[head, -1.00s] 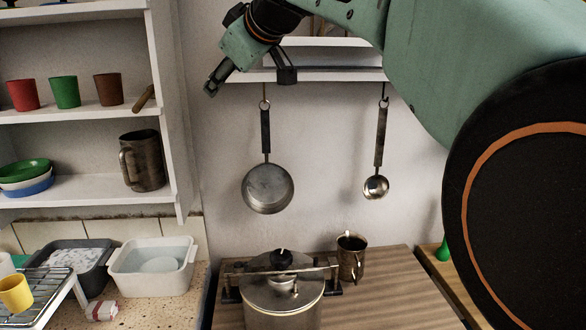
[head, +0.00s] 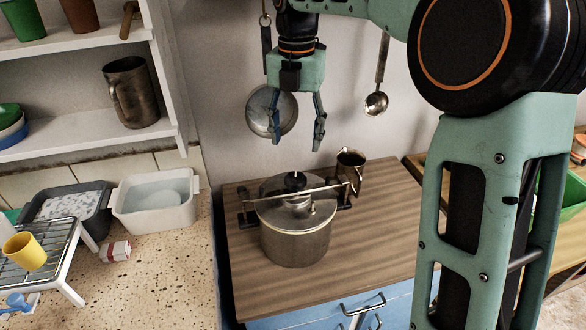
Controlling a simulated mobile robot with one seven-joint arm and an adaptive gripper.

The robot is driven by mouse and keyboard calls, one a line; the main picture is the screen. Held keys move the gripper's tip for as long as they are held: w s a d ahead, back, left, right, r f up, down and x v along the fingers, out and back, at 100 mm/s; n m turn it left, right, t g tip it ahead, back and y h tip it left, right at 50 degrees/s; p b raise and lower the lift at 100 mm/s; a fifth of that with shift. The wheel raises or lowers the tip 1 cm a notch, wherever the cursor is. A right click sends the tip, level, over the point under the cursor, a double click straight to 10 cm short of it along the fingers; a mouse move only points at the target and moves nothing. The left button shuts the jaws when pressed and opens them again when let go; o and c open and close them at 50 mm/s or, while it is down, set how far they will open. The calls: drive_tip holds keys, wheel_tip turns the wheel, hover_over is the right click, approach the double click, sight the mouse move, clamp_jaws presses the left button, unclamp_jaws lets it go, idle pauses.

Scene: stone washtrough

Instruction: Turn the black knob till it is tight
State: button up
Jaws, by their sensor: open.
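The black knob (head: 295,181) sits on top of the lid of a metal pressure pot, at the middle of a bar that spans the lid. The pot (head: 296,240) stands upright on a wooden cabinet top, with a black handle on each side. My gripper (head: 298,146) hangs pointing down above the knob in the picture, its two fingers spread and empty. It is apart from the knob; the exact gap in depth cannot be told. How tight the knob is cannot be seen.
A metal mug (head: 350,172) stands close behind the pot at right. A pan (head: 262,112) and a ladle (head: 376,103) hang on the wall behind. The wooden top (head: 385,225) is clear to the right of the pot. A white basin (head: 153,211) stands at left.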

sight(296, 177)
wheel_tip(296, 177, down, 11)
drive_tip(key=shift+r+b, duration=0.2)
drive_tip(key=shift+b, duration=0.15)
drive_tip(key=shift+c, duration=0.6)
drive_tip(key=c, duration=1)
